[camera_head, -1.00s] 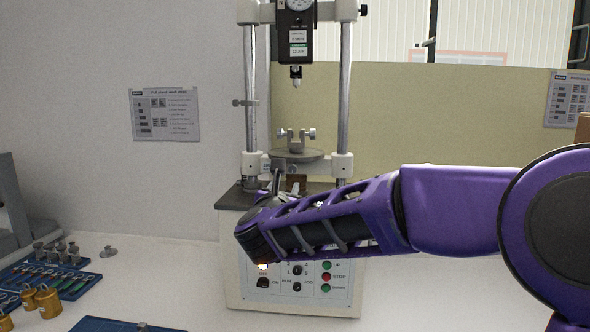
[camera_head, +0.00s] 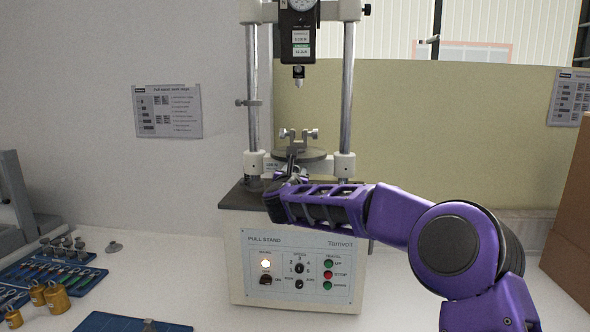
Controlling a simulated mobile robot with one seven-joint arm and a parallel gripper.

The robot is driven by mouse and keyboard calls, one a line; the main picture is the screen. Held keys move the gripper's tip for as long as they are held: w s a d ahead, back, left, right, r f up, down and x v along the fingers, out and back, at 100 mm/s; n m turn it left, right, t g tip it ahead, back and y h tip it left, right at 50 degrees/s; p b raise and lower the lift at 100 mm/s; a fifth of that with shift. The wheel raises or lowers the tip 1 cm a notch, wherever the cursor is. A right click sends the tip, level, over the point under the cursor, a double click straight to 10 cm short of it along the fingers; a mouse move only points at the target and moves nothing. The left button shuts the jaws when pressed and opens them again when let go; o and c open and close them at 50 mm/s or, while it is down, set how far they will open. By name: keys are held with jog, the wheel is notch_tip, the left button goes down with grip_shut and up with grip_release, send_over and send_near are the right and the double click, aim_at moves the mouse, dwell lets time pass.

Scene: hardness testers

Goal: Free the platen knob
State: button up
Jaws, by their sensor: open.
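The pull stand (camera_head: 295,262) stands on the white bench, its control panel facing me. Its grey round platen (camera_head: 312,155) sits between two posts and carries a small clamp with a screw knob on each side, the left knob (camera_head: 284,134) and the right knob (camera_head: 314,134). My gripper (camera_head: 291,158) is open at the platen's front left edge, partly covered by my purple wrist. I cannot make out a separate platen knob; the area under the platen is largely hidden by my gripper. I cannot tell whether the fingers touch anything.
A black force gauge (camera_head: 298,35) hangs above the platen with its tip pointing down. Blue trays (camera_head: 80,280) with small parts and brass weights (camera_head: 56,297) lie at left. A brown box (camera_head: 575,225) stands at right. The bench right of the stand is clear.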

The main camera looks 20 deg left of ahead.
grip_shut()
jog(key=shift+n+b, duration=0.4)
jog(key=shift+n, duration=0.2)
jog(key=n, duration=0.3)
jog(key=shift+n, duration=0.3)
grip_release()
jog(key=shift+s+b, duration=0.1)
jog(key=shift+b, duration=0.2)
jog(key=b+v, duration=0.3)
jog(key=v, duration=1.4)
jog(key=shift+s, duration=0.2)
